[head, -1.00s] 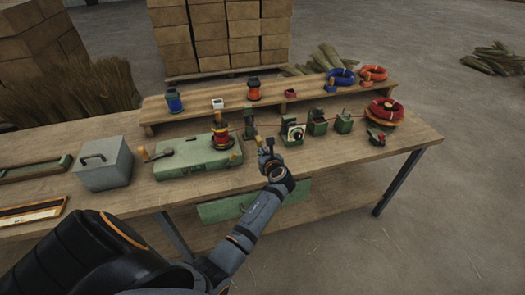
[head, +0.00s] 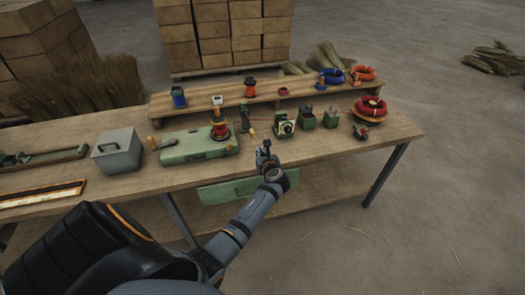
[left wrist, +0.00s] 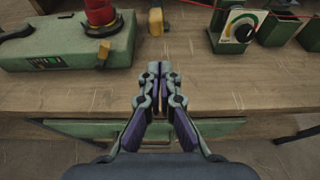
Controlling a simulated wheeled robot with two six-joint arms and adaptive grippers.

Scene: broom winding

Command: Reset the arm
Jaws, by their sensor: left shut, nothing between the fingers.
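My left gripper (head: 264,148) is at the front edge of the workbench (head: 330,147), in front of the green machines. It is shut and empty, and in the left wrist view its fingers (left wrist: 160,72) are together, pointing at the bench top. The green winding machine (head: 198,146) with a red spool (head: 219,128) stands to its left, apart from it; the machine also shows in the left wrist view (left wrist: 60,52). A green box with a dial (head: 283,125) stands beyond the gripper to the right. My right gripper is not in view.
A grey box (head: 119,153) and a green tray stand at the left of the bench. A raised wooden shelf (head: 210,102) carries several spools and coils. A red coil (head: 370,107) lies at the right end. A green drawer front (head: 235,188) hangs below the bench edge.

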